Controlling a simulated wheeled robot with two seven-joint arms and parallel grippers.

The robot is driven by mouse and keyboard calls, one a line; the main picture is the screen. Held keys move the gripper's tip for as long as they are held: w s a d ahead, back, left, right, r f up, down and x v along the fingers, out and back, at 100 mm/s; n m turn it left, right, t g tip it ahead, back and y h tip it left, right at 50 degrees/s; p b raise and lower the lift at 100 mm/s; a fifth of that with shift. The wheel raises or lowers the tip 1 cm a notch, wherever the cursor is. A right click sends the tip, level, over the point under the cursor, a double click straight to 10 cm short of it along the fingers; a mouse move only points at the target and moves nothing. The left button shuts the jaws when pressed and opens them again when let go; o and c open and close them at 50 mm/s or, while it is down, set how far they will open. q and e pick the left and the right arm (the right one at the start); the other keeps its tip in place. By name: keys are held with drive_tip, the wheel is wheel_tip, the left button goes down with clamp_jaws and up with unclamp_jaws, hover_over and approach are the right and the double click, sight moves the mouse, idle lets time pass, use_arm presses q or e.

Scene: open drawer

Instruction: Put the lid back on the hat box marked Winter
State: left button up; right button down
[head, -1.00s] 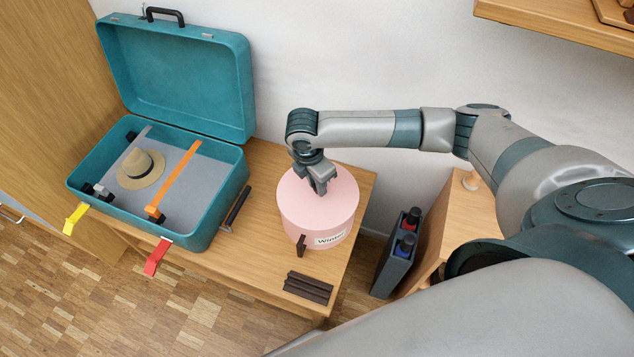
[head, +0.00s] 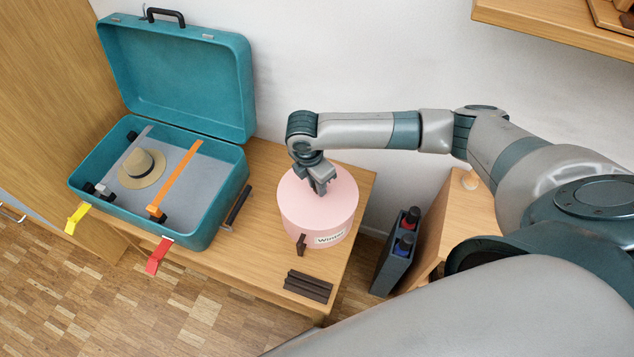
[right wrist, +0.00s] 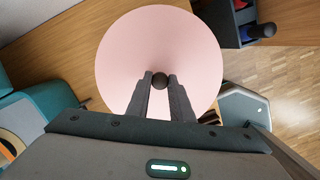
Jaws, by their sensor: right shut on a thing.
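The pink round hat box (head: 308,228) stands on the wooden table with a "Winter" label (head: 330,239) on its front. Its pink lid (head: 342,190) sits level on top, and I see no clear gap between lid and box. My right gripper (head: 320,188) reaches down from above to the middle of the lid. In the right wrist view, my right gripper (right wrist: 161,88) has its fingers at the dark round knob (right wrist: 159,81) in the centre of the lid (right wrist: 125,60), shut on it. The left gripper is not in view.
An open teal suitcase (head: 205,232) with a straw hat (head: 141,168) stands left on the table (head: 262,245). Dark brown bars (head: 308,286) lie in front of the box. A dark holder with bottles (head: 392,268) stands right. A wall shelf (head: 560,38) juts out upper right.

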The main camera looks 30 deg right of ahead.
drive_tip(key=shift+p, duration=0.55)
idle(0.6)
idle(0.4)
drive_tip(key=c, duration=1.5)
unclamp_jaws()
drive_tip(key=shift+o, duration=0.7)
drive_tip(key=o, duration=0.4)
drive_tip(key=shift+c, duration=0.2)
drive_tip(key=shift+r+p, duration=3.5)
drive_tip(key=shift+p, duration=0.65)
